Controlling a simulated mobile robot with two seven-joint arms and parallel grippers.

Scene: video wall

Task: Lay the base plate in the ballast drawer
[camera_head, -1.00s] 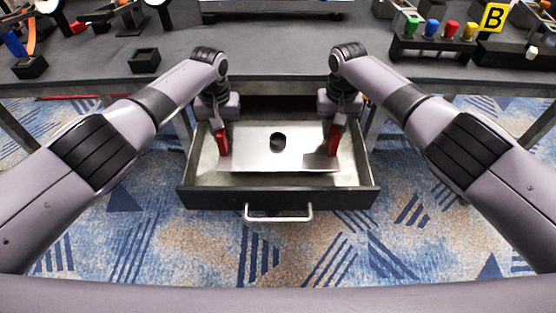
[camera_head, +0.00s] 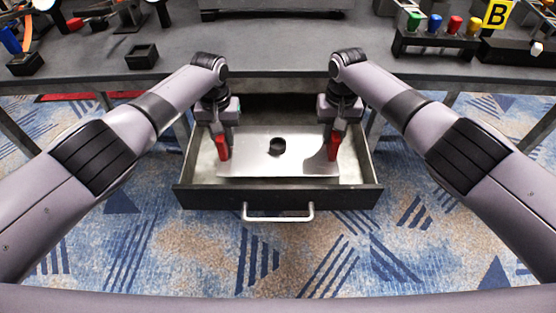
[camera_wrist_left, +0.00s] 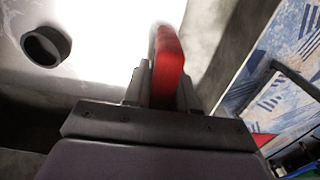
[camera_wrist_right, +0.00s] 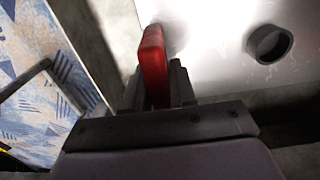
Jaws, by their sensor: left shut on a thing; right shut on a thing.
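The base plate (camera_head: 258,165) is a flat silvery plate with a dark round collar (camera_head: 277,146) in its middle and a red handle at each end. It is inside the open ballast drawer (camera_head: 345,192), level; I cannot tell whether it touches the drawer floor. My left gripper (camera_head: 222,150) is shut on the left red handle, which shows in the left wrist view (camera_wrist_left: 168,62). My right gripper (camera_head: 333,148) is shut on the right red handle, which shows in the right wrist view (camera_wrist_right: 153,66). The collar also shows in both wrist views (camera_wrist_left: 46,46) (camera_wrist_right: 269,44).
The drawer has a silver pull handle (camera_head: 278,214) at its front. It opens out below the dark worktop (camera_head: 275,55). On the worktop are a small black box (camera_head: 142,57), a rack of coloured plugs (camera_head: 440,42) and a yellow B sign (camera_head: 498,14). Patterned carpet lies around the drawer.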

